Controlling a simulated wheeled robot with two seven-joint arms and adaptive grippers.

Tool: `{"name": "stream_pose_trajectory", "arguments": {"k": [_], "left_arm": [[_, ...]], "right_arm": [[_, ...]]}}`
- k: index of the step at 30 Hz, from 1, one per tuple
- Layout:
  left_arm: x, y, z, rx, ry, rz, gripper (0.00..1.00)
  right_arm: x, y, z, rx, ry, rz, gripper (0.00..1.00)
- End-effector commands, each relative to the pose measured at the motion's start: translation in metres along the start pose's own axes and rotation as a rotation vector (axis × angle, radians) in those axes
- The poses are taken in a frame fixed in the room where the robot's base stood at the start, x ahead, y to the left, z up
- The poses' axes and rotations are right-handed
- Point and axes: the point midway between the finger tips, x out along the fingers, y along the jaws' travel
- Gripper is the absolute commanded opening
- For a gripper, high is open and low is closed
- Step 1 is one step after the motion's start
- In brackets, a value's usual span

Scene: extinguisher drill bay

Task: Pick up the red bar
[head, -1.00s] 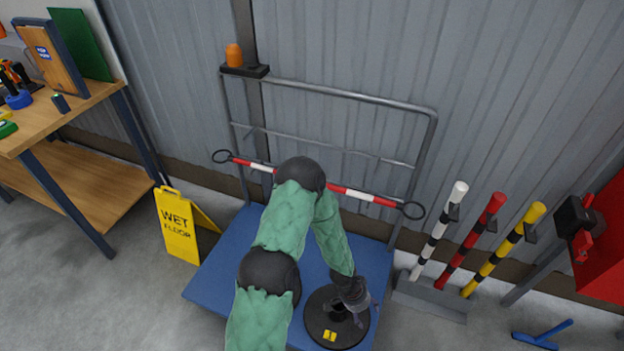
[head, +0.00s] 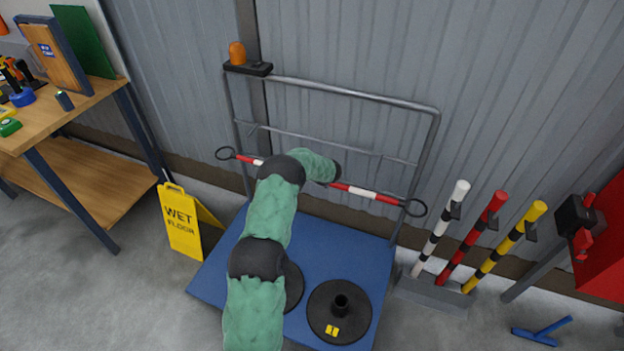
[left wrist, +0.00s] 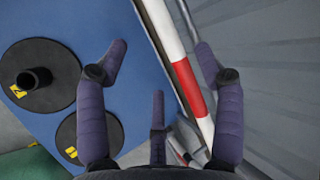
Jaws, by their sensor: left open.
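A red bar (head: 472,240) with black bands leans upright in a grey stand at the right, between a white and a yellow bar. A red-and-white striped bar (head: 372,194) with a ring at each end lies across the back of a blue cart. In the left wrist view the striped bar (left wrist: 185,80) passes between the spread fingers of my left gripper (left wrist: 160,58). The gripper is open; I cannot tell whether it touches the bar. My arm hides the gripper and the striped bar's middle in the head view. My right gripper is not in view.
The blue cart deck (head: 335,262) carries two black round bases, one (head: 357,325) with an upright socket. The cart's grey rail (head: 345,95) stands behind. A yellow wet-floor sign (head: 180,222) stands left of the cart. A wooden bench (head: 55,115) is farther left.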

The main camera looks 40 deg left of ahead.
Motion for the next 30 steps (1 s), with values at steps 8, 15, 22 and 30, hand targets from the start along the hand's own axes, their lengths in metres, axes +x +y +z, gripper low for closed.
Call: {"name": "stream_pose_trajectory", "arguments": {"k": [8,15,22,30], "left_arm": [[0.037,0.003,-0.001,-0.002,0.001,0.002,0.68],[0.049,0.002,-0.001,-0.002,0.003,0.002,0.68],[0.069,0.004,-0.003,-0.003,0.004,0.003,0.68],[0.096,0.002,-0.001,-0.003,0.003,0.002,0.68]], "right_arm": [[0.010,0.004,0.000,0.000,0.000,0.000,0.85],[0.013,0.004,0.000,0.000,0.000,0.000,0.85],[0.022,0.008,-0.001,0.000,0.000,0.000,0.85],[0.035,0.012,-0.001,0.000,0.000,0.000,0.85]]}}
